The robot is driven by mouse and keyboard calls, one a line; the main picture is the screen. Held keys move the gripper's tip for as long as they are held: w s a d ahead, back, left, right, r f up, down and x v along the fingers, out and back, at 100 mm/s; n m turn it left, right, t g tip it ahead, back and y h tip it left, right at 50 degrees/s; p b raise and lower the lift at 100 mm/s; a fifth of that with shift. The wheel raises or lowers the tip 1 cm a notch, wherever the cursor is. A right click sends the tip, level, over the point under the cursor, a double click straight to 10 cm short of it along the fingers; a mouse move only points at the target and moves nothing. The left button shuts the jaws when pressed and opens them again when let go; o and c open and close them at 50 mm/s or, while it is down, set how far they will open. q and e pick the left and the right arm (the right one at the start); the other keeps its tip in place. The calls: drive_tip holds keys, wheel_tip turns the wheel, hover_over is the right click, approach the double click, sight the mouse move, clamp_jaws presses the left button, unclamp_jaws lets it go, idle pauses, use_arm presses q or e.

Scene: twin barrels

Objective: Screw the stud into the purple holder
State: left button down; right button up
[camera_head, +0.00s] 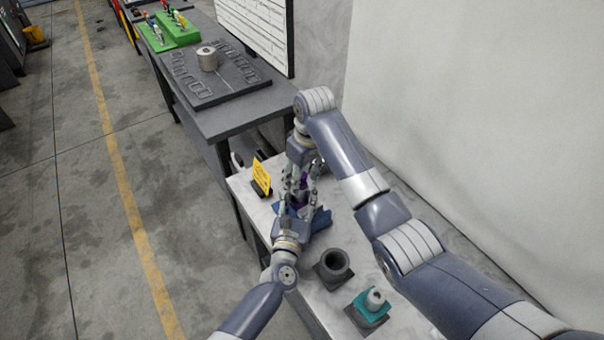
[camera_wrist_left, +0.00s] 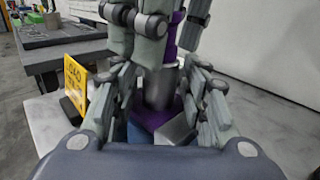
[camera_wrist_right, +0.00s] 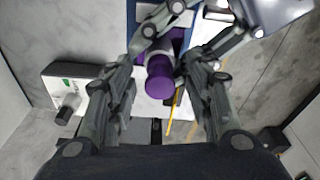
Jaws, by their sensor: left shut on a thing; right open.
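The purple holder (camera_wrist_left: 147,119) sits low between my left gripper's fingers in the left wrist view, with a grey metal cylinder (camera_wrist_left: 160,92) rising from it. My left gripper (camera_head: 297,207) is shut around this lower part, though the exact contact is hard to see. The purple stud (camera_wrist_right: 160,80) stands upright above the cylinder; its round top faces the right wrist camera. Its side also shows in the left wrist view (camera_wrist_left: 172,40). My right gripper (camera_wrist_right: 160,98) is open, pointing down from above, with its fingers on both sides of the stud. How deep the stud sits is hidden.
A yellow sign (camera_head: 262,176) stands left of the grippers on the light table. A dark cup-shaped holder (camera_head: 334,266) and a teal holder with a grey cylinder (camera_head: 368,304) stand nearer, to the right. A dark workbench (camera_head: 232,122) lies beyond.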

clamp_jaws()
drive_tip(key=shift+c, duration=0.4)
unclamp_jaws()
drive_tip(key=shift+r, duration=2.25)
drive_tip(key=shift+o, duration=0.4)
drive_tip(key=r+n, duration=0.1)
drive_tip(key=r, duration=0.1)
drive_tip(key=r+n, duration=0.4)
drive_tip(key=shift+w+d, duration=0.15)
drive_tip(key=shift+d, duration=0.2)
drive_tip(key=shift+s+d+r+n+g, duration=0.15)
drive_tip(key=shift+d+r+n+g, duration=0.15)
drive_tip(key=shift+n, duration=0.2)
drive_tip(key=shift+s+d+r+n+g, duration=0.1)
drive_tip(key=shift+s+r+n+g, duration=0.1)
drive_tip(key=shift+r+n, duration=0.25)
drive_tip(key=shift+f, duration=0.15)
